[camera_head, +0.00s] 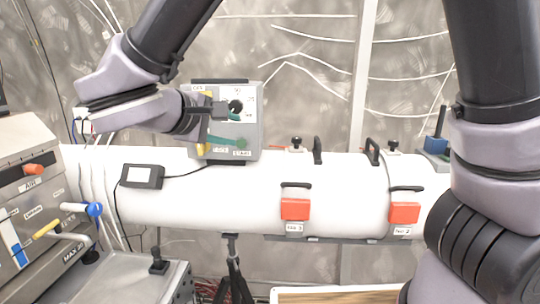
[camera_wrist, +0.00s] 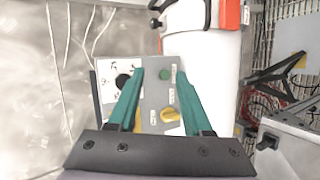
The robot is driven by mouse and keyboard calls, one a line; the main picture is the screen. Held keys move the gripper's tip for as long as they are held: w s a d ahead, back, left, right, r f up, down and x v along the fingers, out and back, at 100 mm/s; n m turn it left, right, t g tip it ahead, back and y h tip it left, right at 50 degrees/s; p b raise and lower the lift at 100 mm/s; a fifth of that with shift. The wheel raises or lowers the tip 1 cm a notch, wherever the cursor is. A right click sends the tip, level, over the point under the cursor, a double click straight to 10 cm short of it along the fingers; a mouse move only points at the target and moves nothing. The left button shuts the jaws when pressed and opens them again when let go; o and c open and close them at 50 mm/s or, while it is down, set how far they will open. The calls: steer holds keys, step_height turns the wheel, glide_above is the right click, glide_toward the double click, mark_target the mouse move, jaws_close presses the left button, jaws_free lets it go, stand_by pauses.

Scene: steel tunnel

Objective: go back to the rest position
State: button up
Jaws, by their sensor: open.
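My gripper (camera_head: 231,129) is in front of a grey control box (camera_head: 252,128) on top of the white tube. Its two teal fingers are open and spread apart, and nothing shows between them but the box face behind; it also shows in the wrist view (camera_wrist: 160,73). I cannot tell whether the fingers touch the box. My gripper and wrist hide part of the box in the head view.
The white tube (camera_head: 265,195) crosses the view, with red latches (camera_head: 295,209) and black handles (camera_head: 317,150). A small display (camera_head: 142,176) is fixed to its left side. A machine with levers (camera_head: 35,190) stands at left. A wooden-topped surface (camera_head: 335,296) is at the bottom.

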steer(key=w+d+m+g+y, duration=0.15)
steer(key=d+m+g, duration=0.3)
steer(key=d, duration=0.65)
steer(key=w+d+m+g+y, duration=0.1)
steer(key=w+d+m+g, duration=0.3)
steer(key=d, duration=0.6)
steer(key=s+d+r+m+t+y, duration=0.2)
steer(key=s+d+r+m, duration=0.1)
steer(key=d, duration=0.3)
steer(key=s+d+r+m+t+y, duration=0.1)
steer(key=s+d+r+m+y, duration=0.2)
steer(key=d+m, duration=0.2)
steer(key=shift+d+m+t, duration=0.35)
steer(key=shift+d, duration=0.35)
steer(key=shift+y, duration=0.25)
